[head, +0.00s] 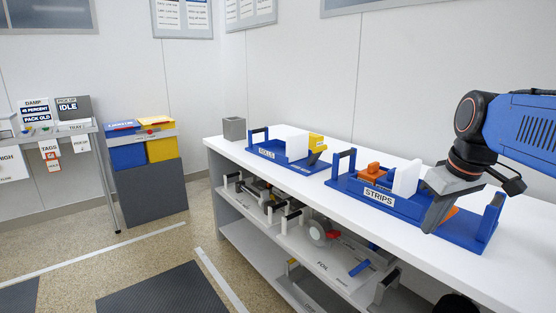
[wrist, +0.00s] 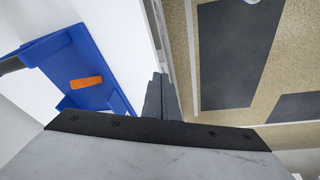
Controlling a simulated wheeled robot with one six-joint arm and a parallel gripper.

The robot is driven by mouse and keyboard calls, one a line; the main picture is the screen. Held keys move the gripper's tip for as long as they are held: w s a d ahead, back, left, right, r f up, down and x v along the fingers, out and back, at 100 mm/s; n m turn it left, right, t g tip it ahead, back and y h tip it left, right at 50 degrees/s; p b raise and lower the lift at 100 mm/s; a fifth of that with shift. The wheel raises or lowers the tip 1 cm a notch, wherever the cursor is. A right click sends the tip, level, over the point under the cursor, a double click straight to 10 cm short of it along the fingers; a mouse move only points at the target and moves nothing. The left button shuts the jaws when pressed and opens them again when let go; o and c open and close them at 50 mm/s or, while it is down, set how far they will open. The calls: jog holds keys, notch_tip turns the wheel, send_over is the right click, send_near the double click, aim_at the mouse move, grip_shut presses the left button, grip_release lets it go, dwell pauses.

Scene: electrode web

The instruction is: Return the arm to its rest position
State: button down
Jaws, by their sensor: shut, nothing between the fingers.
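My gripper (head: 437,215) hangs from my blue arm at the right of the head view, in front of the blue tray marked STRIPS (head: 345,184). It looks shut and empty. In the wrist view its closed dark fingers (wrist: 161,95) point past the bench edge. The blue tray (wrist: 88,48) with an orange piece (wrist: 87,82) lies to their left, apart from them. In the head view the gripper hides part of the tray.
Shelves below carry several handled trays. Yellow and blue bins (head: 162,148) stand left. Dark mats (head: 170,290) lie on open floor.

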jog(key=s+a+f+m, duration=0.1)
jog(key=s+a+f, duration=0.1)
jog(key=s+f, duration=0.4)
jog(key=s+a+f+m+t, duration=0.1)
jog(key=s+a+f+m, duration=0.1)
jog(key=s+f, duration=0.5)
jog(key=shift+s+a+f+t, duration=0.3)
jog(key=shift+a+f, duration=0.15)
jog(key=shift+f, duration=0.35)
dwell(0.4)
